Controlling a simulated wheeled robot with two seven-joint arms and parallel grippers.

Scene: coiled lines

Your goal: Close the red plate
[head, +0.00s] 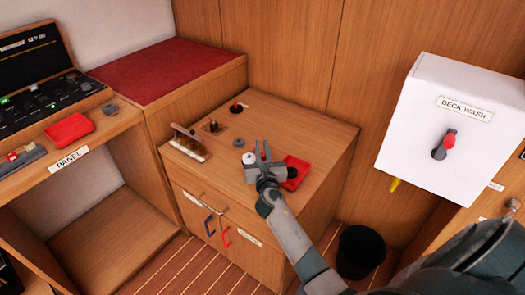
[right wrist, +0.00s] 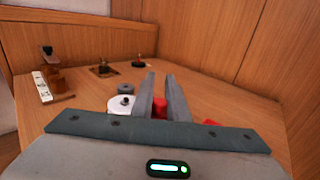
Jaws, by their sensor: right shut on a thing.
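My right gripper (head: 263,150) is low over the wooden cabinet top (head: 318,132), shut on a small red piece (right wrist: 160,107) between its fingers. Much of that piece is hidden by the fingers, so I cannot tell whether it touches the top. Farther back, a dark round plate with a red knob (head: 236,107) is set on the cabinet top; it also shows in the right wrist view (right wrist: 137,58). A white disc with a dark knob (right wrist: 122,104) lies just left of the fingers. Which part is the red plate is unclear. My left gripper is not in view.
A red tray (head: 297,168) lies right of the gripper. A grey ring (head: 238,142), a square dark fitting (head: 213,127) and a wooden rack (head: 190,143) stand left. A white deck wash box (head: 425,115) hangs at right; a black bin (head: 361,250) stands below.

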